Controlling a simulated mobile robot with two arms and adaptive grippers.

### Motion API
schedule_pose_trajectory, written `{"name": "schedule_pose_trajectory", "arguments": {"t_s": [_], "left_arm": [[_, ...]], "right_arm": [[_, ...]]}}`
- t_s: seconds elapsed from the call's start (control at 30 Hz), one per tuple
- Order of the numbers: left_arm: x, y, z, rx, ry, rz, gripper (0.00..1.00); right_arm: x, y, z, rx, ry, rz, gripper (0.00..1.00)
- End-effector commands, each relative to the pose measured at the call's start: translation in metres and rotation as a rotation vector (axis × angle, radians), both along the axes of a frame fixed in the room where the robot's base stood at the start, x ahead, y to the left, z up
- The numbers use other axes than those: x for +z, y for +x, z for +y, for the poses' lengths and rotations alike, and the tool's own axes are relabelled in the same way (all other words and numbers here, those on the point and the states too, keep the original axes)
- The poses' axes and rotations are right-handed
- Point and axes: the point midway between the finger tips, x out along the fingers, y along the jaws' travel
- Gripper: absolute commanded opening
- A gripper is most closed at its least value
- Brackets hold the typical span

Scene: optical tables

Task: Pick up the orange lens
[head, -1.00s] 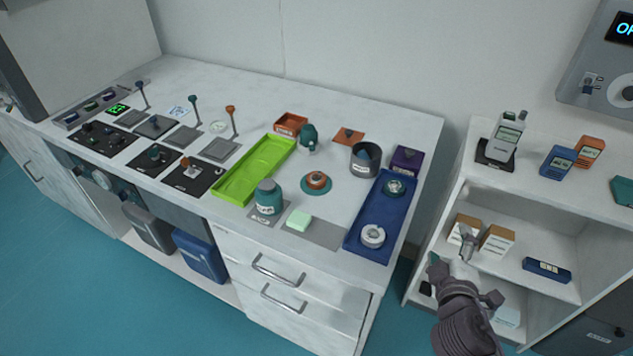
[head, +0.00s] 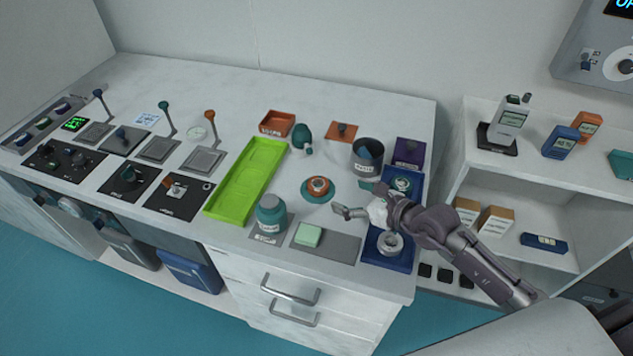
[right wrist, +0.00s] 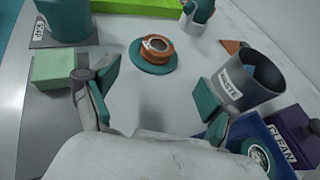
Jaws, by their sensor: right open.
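The orange lens (head: 318,185) is a small orange ring-shaped piece resting on a round teal pad (head: 309,196) on the table. It also shows in the right wrist view (right wrist: 157,47), ahead of the fingers and roughly midway between them. My right gripper (head: 354,198) is open and empty, just right of the lens in the head view and apart from it. In the right wrist view its two teal-padded fingers (right wrist: 155,95) are spread wide. My left gripper is not in view.
A waste cup (head: 367,157) stands behind my right gripper, with a blue tray (head: 377,259) under my arm. A green tray (head: 243,190), a teal jar (head: 271,212) and a light green block (head: 308,235) lie left and in front. Bare table surrounds the teal pad.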

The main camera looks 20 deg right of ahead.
Motion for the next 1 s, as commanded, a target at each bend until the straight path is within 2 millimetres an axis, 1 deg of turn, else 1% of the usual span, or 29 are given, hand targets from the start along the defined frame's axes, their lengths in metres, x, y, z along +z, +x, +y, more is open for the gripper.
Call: {"name": "schedule_pose_trajectory", "arguments": {"t_s": [0.03, 0.1, 0.13, 0.23, 0.4, 0.5, 0.57, 0.6, 0.7, 0.97, 1.0], "left_arm": [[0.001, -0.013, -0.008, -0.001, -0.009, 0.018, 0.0], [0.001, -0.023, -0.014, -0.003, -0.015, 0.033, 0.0], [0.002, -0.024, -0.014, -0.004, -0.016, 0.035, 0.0], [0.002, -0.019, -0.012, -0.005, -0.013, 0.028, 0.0], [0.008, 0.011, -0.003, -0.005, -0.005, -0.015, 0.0], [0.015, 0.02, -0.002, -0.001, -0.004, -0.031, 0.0], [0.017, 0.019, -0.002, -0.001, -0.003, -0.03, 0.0], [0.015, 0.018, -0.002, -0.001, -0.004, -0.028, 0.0], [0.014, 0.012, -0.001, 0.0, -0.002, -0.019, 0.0], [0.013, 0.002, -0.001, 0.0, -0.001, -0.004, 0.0], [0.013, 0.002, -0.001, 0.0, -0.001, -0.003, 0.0]], "right_arm": [[-0.001, 0.01, 0.006, 0.001, 0.003, -0.003, 0.85], [-0.006, 0.019, 0.011, 0.0, 0.002, -0.002, 0.85], [-0.008, 0.022, 0.013, 0.001, 0.003, -0.002, 0.85], [-0.012, 0.029, 0.017, 0.001, 0.003, -0.002, 0.85], [-0.014, 0.038, 0.024, 0.0, 0.004, -0.002, 0.85], [-0.016, 0.051, 0.033, 0.001, 0.004, -0.002, 0.85], [-0.019, 0.059, 0.038, 0.0, 0.004, -0.003, 0.85], [-0.023, 0.063, 0.041, 0.001, 0.005, -0.001, 0.85], [-0.028, 0.07, 0.045, 0.0, 0.004, -0.001, 0.85], [-0.029, 0.072, 0.046, 0.001, 0.004, -0.002, 0.85], [-0.029, 0.072, 0.046, 0.001, 0.004, -0.002, 0.82]]}}
